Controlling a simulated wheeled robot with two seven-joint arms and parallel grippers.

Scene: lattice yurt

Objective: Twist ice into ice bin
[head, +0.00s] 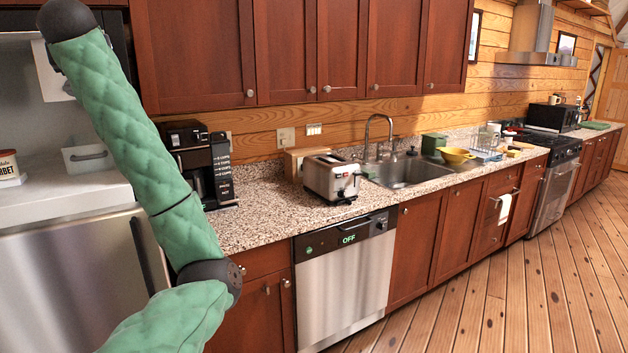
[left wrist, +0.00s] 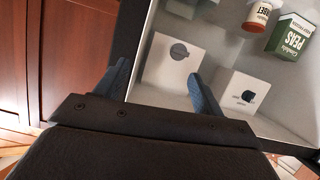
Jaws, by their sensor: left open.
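In the head view the ice bin (head: 88,160) is a white box with a grey curved handle, on the floor of an open freezer compartment at the left. A white box, apparently the ice maker (head: 47,76), hangs higher up, partly hidden behind my arm. My left gripper (left wrist: 158,70) is open and empty; no contact is visible. My right gripper is out of view.
A sherbet tub (left wrist: 258,16) and a green peas box (left wrist: 291,37) stand in the freezer. The tub also shows in the head view (head: 8,167). A coffee maker (head: 196,160), toaster (head: 331,178) and sink (head: 410,172) line the counter. The wooden floor (head: 530,280) is clear.

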